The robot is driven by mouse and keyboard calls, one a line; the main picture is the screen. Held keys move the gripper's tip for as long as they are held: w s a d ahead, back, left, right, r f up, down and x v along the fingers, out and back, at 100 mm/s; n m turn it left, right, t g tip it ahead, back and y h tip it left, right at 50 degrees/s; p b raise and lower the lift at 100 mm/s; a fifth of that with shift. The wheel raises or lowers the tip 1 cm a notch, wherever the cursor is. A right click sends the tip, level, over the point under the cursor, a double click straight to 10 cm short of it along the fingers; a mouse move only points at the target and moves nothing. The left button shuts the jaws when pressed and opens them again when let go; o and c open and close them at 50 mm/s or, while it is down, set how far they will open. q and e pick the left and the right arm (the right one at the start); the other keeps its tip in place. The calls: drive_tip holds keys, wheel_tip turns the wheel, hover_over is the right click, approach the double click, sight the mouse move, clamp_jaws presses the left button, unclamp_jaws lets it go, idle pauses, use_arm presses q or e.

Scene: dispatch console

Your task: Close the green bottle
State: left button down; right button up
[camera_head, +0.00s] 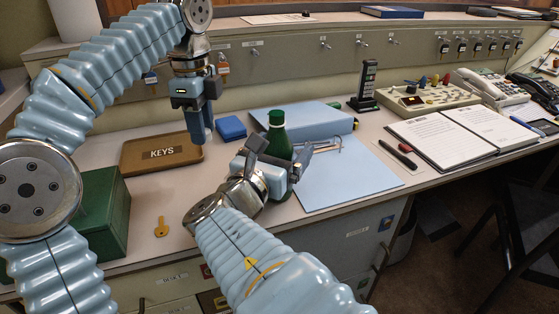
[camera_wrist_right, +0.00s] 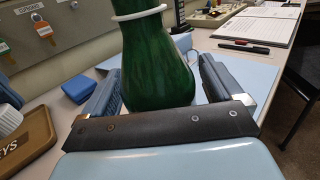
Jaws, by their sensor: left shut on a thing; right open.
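The green bottle (camera_head: 279,145) stands upright on the desk, with a pale ring around its neck. Its green top shows in the head view; in the right wrist view the bottle (camera_wrist_right: 158,65) is cut off above the ring. My right gripper (camera_head: 283,160) is open, with one finger on each side of the bottle's lower body; the fingers also show in the right wrist view (camera_wrist_right: 160,92). I cannot tell whether they touch it. My left gripper (camera_head: 207,138) points down, left of the bottle above the desk.
A brass key (camera_head: 161,227) lies in front.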

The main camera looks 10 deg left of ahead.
drive_tip(key=c, duration=1.2)
drive_tip(key=shift+r, duration=0.2)
drive_tip(key=shift+r, duration=1.15)
drive_tip(key=s+d+r, duration=0.7)
drive_tip(key=s+r, duration=0.3)
drive_tip(key=s, duration=0.1)
drive_tip(key=shift+s+d+r, duration=0.15)
drive_tip(key=shift+s+d, duration=0.1)
drive_tip(key=shift+s, duration=0.15)
